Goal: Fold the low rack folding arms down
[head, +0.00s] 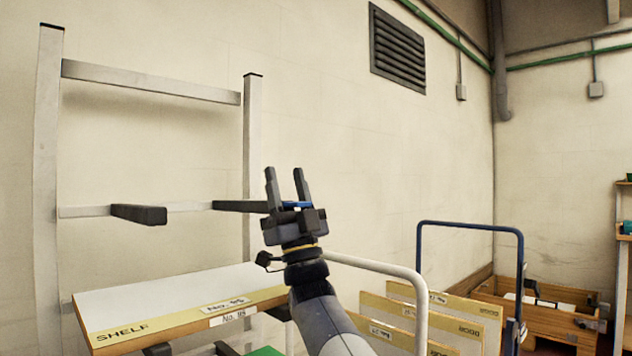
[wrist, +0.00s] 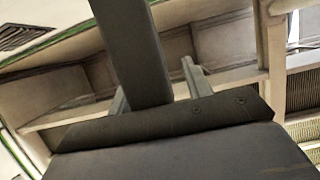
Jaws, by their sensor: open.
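The low rack stands at the left of the head view, with two pale posts (head: 253,140) and cross rails. Its left folding arm (head: 140,214) is dark and sticks out level from the lower rail. The right folding arm (head: 235,206) also sticks out level, and its outer end is hidden behind my gripper. My gripper (head: 285,171) is open, fingers pointing up, at the outer end of that right arm. In the wrist view a dark bar (wrist: 130,45), likely that arm, passes by the grey fingers. I cannot tell whether it touches them.
A shelf board (head: 170,292) with labels lies below the arms. A pale curved handle (head: 385,266) is close right of my arm. Farther right are upright panels (head: 450,312), a blue-framed cart (head: 470,227) and a wooden crate (head: 560,297).

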